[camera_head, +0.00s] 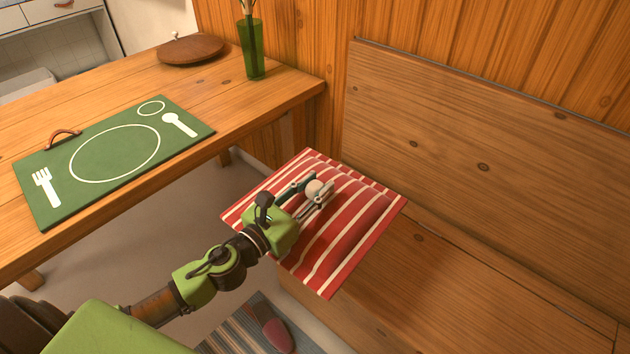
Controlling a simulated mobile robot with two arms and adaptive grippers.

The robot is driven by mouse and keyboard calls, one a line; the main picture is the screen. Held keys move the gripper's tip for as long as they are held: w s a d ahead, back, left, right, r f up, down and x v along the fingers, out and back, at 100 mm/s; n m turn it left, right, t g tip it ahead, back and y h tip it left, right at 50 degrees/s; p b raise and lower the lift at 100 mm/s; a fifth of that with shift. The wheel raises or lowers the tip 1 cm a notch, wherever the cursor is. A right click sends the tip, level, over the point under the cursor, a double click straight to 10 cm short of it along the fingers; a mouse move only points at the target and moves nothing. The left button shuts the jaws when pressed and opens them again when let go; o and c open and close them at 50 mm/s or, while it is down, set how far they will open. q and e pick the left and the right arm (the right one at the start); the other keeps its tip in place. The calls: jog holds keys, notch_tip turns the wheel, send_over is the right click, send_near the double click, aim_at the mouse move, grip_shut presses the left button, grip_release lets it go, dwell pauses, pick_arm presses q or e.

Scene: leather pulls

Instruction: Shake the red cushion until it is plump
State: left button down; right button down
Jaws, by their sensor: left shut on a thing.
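The red cushion (352,222) has white stripes and shows in the head view at the end of the wooden bench. Its left part reaches out past the bench end over the floor. I cannot tell whether its underside touches the seat. My left gripper (314,191) lies over the cushion's middle, with its fingers on either side of a pale round knob on the cushion's top. It is shut on the cushion at this knob. The gripper hides part of the cushion's left side. My right gripper is out of view.
The wooden bench (470,290) has a high back (480,130) close behind the cushion. A wooden table (215,85) at left carries a green placemat (85,185), a round brown board (190,49) and a green vase (251,50). A slipper (277,335) lies on a striped rug (235,335).

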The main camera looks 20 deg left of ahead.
pick_arm(q)
jog(key=shift+r, duration=2.3)
jog(key=shift+a+f, duration=0.1)
jog(key=shift+f, duration=2.3)
jog(key=shift+r, duration=0.15)
